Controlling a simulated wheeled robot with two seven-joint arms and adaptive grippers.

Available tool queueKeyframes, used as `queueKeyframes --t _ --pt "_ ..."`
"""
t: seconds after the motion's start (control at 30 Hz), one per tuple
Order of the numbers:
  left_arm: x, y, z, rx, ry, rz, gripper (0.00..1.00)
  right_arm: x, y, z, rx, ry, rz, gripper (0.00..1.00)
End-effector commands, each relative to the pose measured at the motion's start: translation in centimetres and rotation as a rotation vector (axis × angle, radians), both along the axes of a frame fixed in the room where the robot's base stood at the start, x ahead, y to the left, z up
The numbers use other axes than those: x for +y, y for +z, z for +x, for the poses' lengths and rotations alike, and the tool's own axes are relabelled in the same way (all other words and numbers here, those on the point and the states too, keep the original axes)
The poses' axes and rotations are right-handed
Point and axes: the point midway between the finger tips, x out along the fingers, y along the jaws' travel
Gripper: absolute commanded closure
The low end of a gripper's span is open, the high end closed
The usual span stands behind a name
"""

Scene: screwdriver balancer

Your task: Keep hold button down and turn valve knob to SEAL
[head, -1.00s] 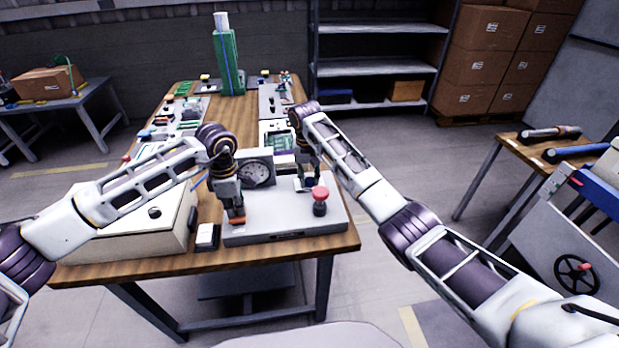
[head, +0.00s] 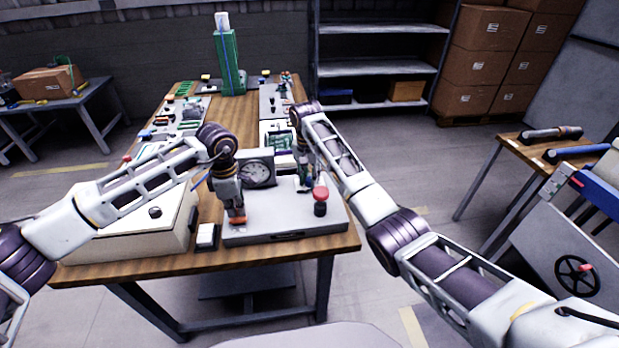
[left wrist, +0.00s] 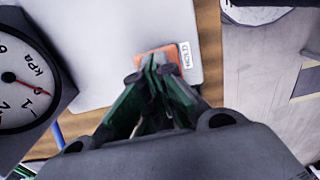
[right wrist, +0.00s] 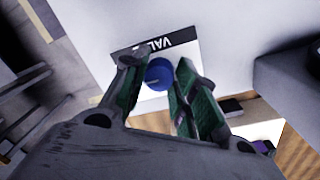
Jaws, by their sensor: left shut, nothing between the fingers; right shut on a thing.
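The orange hold button (left wrist: 158,54) sits on the pale panel beside a label reading HOLD. My left gripper (head: 237,217) points down over it with its fingers shut and empty. In the left wrist view its fingertips (left wrist: 152,68) overlap the button and seem to touch it; how far it is pressed I cannot tell. The blue valve knob (right wrist: 159,74) stands at a label (right wrist: 165,48) partly readable as VAL. My right gripper (right wrist: 160,82) has its fingers on both sides of it, shut on it. The knob's pointer and the SEAL mark are not readable.
A dial gauge (head: 257,170) stands between the grippers; its kPa face (left wrist: 22,75) shows in the left wrist view. A red mushroom-shaped knob (head: 320,194) stands close to the right gripper. A beige box (head: 140,230) and small white-topped block (head: 206,237) lie left.

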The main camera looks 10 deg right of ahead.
Motion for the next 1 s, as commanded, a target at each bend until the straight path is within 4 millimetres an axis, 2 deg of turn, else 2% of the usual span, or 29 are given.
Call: queueKeyframes --t 0.17,0.2,0.33,0.77,1.0 --pt "0.0 -0.2 -0.1 0.003 0.0 0.001 1.0 0.0 0.1 0.1 -0.002 0.0 0.0 0.95" --pt "0.0 -0.2 -0.1 0.003 0.0 0.001 1.0 0.0 0.1 0.1 -0.002 0.0 0.0 0.66" --pt "0.0 -0.2 -0.1 0.003 0.0 0.001 1.0 0.0 0.1 0.1 -0.002 0.0 0.0 0.49" --pt "0.0 -0.1 -0.1 0.002 0.0 0.001 1.0 0.0 0.3 0.0 -0.001 0.002 -0.001 0.49" --pt "0.0 -0.1 0.0 0.002 0.0 0.001 1.0 0.1 2.1 0.1 -0.004 0.002 0.0 0.49"
